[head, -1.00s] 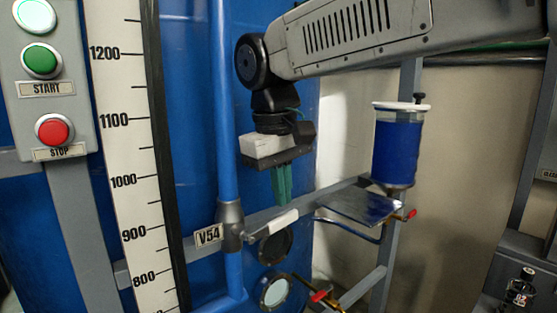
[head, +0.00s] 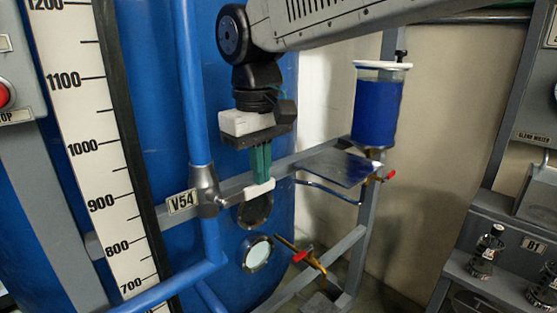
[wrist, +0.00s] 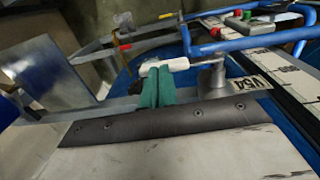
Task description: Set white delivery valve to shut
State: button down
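The white delivery valve has a white lever handle (head: 258,190) on a grey body (head: 206,190) on the blue pipe, beside the V54 label (head: 182,203). The handle points out to the right, across the pipe. It also shows in the wrist view (wrist: 178,65). My gripper (head: 261,180) points down at the outer part of the handle, with its green fingertips right at it. Its fingers (wrist: 157,72) are together with only a thin line between them. I cannot tell whether they touch the handle.
A grey frame rail (head: 235,184) runs behind the valve. A red-handled valve (head: 302,257) is below right, another (head: 389,175) under the blue-filled vessel (head: 378,112). A metal plate (head: 338,167) sits right of my gripper. A scale board (head: 95,160) stands left.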

jog(key=shift+d+f, duration=0.1)
jog(key=shift+f, duration=0.5)
notch_tip(320, 180, up, 15)
jog(key=s+d+f+m, duration=0.4)
jog(key=s+d+f, duration=0.5)
jog(key=d+f, duration=0.3)
jog(key=s+d+f+m+t, duration=0.1)
jog(key=s+d+f+m, duration=0.2)
jog(key=s+d+f, duration=0.7)
jog(key=shift+d+f+m, duration=0.4)
jog(key=shift+d+f, duration=0.6)
jog(key=shift+d, duration=0.65)
